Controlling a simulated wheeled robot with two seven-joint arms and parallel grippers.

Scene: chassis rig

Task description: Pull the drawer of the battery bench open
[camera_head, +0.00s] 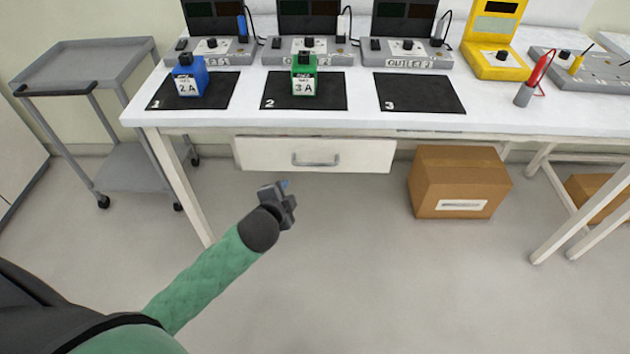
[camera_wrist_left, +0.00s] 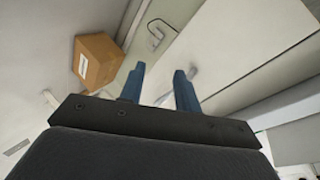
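The battery bench (camera_head: 360,123) is a white table with a shallow white drawer (camera_head: 350,155) under its top. The drawer front looks flush, and its grey bar handle (camera_head: 316,160) sits at the middle. My left gripper (camera_head: 287,186) is below and a little left of the handle, apart from it. In the left wrist view the two blue fingers (camera_wrist_left: 158,82) stand apart with nothing between them. My right gripper is not in view.
A blue battery (camera_head: 190,80) and a green battery (camera_head: 304,82) stand on black mats 1 and 2; mat 3 (camera_head: 418,93) is empty. A cardboard box (camera_head: 458,182) is on the floor right of the drawer. A grey cart (camera_head: 85,65) stands left. Floor before the drawer is clear.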

